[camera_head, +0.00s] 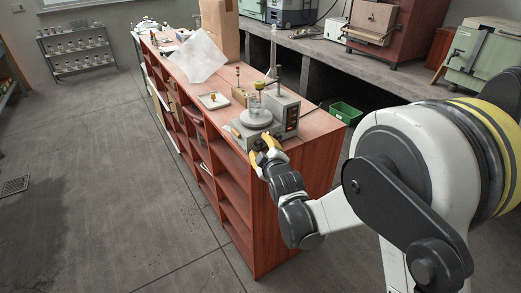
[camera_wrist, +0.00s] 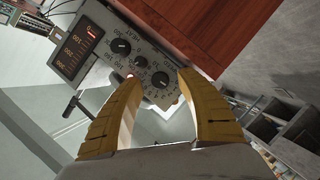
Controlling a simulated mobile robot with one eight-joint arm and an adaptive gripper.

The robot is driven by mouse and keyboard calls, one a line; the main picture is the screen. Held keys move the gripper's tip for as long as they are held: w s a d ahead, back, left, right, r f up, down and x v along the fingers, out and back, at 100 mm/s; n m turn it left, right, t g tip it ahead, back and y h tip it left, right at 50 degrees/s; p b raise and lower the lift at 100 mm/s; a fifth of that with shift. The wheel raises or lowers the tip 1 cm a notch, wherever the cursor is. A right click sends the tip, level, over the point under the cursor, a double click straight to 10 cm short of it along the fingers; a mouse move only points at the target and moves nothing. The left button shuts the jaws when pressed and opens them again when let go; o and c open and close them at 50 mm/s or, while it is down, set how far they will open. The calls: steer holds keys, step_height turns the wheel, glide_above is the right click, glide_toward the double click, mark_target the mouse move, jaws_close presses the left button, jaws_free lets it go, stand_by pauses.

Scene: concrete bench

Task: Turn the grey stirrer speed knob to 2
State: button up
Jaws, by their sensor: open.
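The hotplate stirrer (camera_head: 240,130) stands on the near end of the red-brown wooden bench. I cannot tell which position either knob points to, and the panel lettering is too small to read surely. My gripper (camera_wrist: 158,77) is open around the line of the first knob; I cannot tell whether it touches. In the head view my gripper (camera_head: 265,149) is at the stirrer's front.
A glass vessel (camera_head: 256,107) sits on the plate, beside a tall upright rod. A lit display (camera_wrist: 78,52) is on the panel.

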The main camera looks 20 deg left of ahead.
steer(key=shift+w+a, duration=0.1)
steer(key=shift+w, duration=0.1)
steer(key=shift+c, duration=0.5)
jaws_close()
steer(key=shift+r+m+g+p, duration=0.15)
steer(key=shift+m+g+p, duration=0.15)
steer(key=shift+m, duration=0.2)
steer(key=shift+m+g, duration=0.3)
steer(key=shift+m, duration=0.2)
